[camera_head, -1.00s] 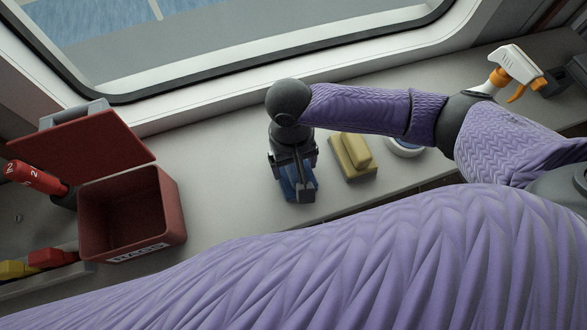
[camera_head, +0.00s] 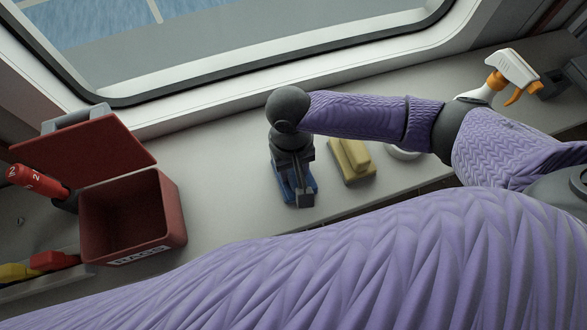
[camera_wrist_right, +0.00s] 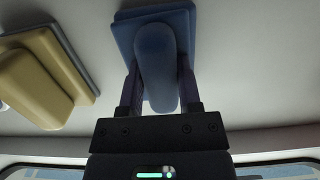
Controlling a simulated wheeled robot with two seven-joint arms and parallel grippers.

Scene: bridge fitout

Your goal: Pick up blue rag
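The blue rag (camera_head: 284,190) lies on the grey counter, partly hidden under my right gripper (camera_head: 299,192) in the head view. In the right wrist view the blue rag (camera_wrist_right: 152,14) shows as a flat base with a raised rounded ridge. The two fingers of my right gripper (camera_wrist_right: 158,92) stand on either side of that ridge and appear closed against it. The rag still appears to rest on the counter. My left gripper is not in view.
A yellow rag (camera_head: 350,158) of like shape lies just right of the blue one. A round white dish (camera_head: 403,154) is partly hidden by my arm. A spray bottle (camera_head: 514,72) stands far right. An open red box (camera_head: 133,222) stands left, beside a red cylinder (camera_head: 37,181).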

